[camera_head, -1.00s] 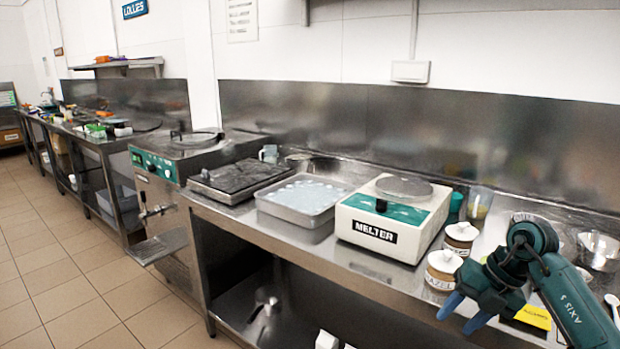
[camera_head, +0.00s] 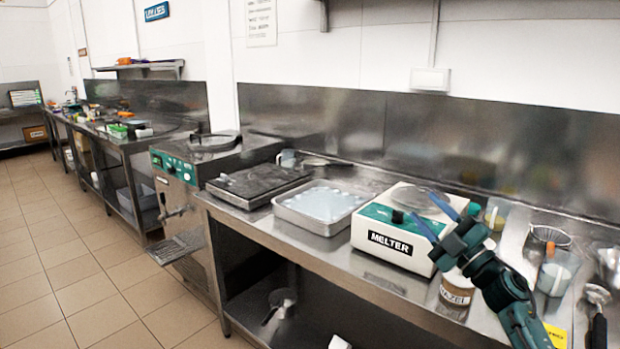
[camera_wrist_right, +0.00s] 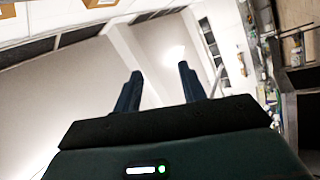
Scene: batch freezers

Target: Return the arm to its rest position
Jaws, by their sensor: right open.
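My right gripper (camera_head: 431,217) is raised in front of the melter at the right of the head view. Its two blue fingers are apart, point up and to the left, and hold nothing. In the right wrist view, the open fingers (camera_wrist_right: 158,90) show with only the wall and ceiling beyond them. My right arm (camera_head: 500,295) comes in from the lower right. My left gripper is in neither view.
The white and green melter (camera_head: 385,235) stands just behind the gripper. A labelled jar (camera_head: 457,295) is close below the arm. A metal tray (camera_head: 312,222) and a batch freezer (camera_head: 190,170) are further left. The tiled floor (camera_head: 100,270) at left is clear.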

